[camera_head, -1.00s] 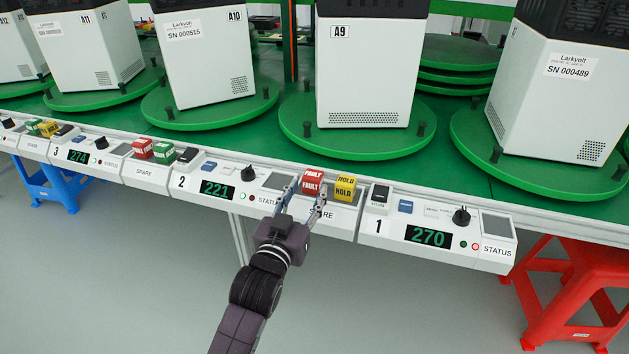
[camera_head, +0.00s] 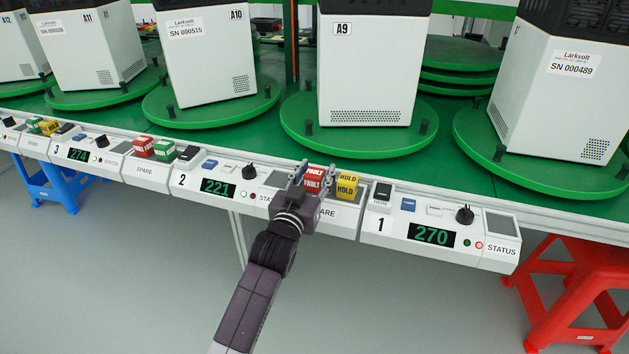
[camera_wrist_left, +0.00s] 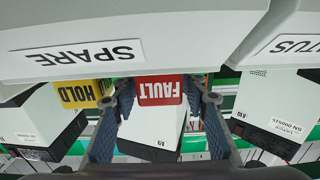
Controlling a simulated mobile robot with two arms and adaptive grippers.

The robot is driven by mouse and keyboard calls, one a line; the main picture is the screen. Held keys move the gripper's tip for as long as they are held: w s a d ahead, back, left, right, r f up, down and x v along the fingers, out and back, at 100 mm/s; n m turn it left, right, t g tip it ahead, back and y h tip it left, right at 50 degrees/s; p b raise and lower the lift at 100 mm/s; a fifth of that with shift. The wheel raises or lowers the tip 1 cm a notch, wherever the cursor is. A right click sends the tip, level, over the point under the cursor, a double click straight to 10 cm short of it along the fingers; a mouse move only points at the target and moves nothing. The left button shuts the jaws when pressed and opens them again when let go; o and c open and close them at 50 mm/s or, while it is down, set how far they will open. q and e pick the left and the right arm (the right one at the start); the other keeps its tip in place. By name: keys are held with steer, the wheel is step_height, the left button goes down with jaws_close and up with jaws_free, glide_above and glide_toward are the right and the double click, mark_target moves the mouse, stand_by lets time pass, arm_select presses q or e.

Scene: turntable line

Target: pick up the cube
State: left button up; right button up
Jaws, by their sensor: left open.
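A red cube marked FAULT (camera_head: 313,176) sits on the SPARE section of the control ledge, touching or nearly touching a yellow cube marked HOLD (camera_head: 347,185) on its right. My left gripper (camera_head: 314,170) is open, with its fingers on either side of the red cube. In the left wrist view the red FAULT cube (camera_wrist_left: 159,90) lies between the two blue-grey fingers, with a gap beside each. The yellow HOLD cube (camera_wrist_left: 79,93) is just outside the left finger there. My right gripper is in neither view.
Panel 1 (camera_head: 440,232) with a knob is to the right, panel 2 (camera_head: 220,185) to the left. Red and green cubes (camera_head: 150,148) stand farther left. White machines on green turntables (camera_head: 358,138) stand behind the ledge. A red stool (camera_head: 565,290) is below right.

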arm_select(q)
steer(key=c, duration=1)
